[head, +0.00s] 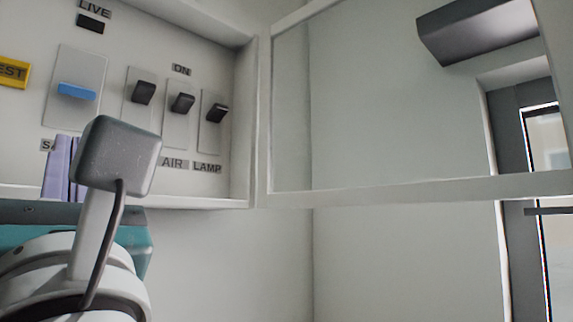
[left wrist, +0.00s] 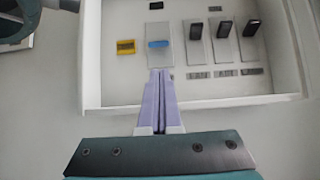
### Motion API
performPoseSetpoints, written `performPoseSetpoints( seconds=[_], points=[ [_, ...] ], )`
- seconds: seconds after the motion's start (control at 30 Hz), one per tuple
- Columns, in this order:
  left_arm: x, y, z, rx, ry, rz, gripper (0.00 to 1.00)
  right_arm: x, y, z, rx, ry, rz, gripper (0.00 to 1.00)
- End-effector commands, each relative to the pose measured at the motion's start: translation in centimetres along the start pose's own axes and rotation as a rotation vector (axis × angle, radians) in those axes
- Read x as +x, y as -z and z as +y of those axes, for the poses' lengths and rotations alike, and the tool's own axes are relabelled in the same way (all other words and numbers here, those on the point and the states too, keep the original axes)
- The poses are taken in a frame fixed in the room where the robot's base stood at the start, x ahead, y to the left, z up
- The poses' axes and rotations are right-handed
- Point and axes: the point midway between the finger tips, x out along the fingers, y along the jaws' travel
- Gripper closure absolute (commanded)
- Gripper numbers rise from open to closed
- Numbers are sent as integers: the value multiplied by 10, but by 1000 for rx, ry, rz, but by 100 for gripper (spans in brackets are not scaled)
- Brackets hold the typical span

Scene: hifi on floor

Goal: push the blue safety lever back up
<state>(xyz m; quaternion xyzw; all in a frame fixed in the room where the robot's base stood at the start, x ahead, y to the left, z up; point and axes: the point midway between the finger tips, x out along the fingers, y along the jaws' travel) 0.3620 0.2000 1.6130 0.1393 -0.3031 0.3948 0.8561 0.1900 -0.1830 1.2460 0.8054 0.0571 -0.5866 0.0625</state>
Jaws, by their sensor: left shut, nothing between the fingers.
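The blue safety lever (head: 76,91) sits on a pale upright plate in the wall box, between the LIVE label above and a partly hidden label below. It shows about mid-height on its plate, also in the left wrist view (left wrist: 158,43). My left gripper (head: 65,140) has pale purple fingers, shut together with nothing between them. In the left wrist view its fingertips (left wrist: 160,72) point at the lower end of the lever's plate, below the lever, with a visible gap. Contact with the panel cannot be told. My right gripper is not in view.
Several black switches (head: 183,102) stand right of the lever, above AIR and LAMP labels. A yellow label (head: 12,73) is at left. The box's bottom rim (left wrist: 200,103) runs under my fingers. An open glazed door (head: 400,110) extends right.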

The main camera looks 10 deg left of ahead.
Motion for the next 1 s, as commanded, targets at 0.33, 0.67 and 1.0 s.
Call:
performPoseSetpoints(
  seconds=[0.33, 0.67, 1.0],
  points=[
    [66, -6, 0, 4, 1, -4, 100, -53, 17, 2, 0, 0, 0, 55],
    [79, 0, 0, 1, 0, -1, 100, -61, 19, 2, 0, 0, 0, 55],
    [81, -1, 1, 1, 0, 7, 100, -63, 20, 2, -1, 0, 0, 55]
  ],
)
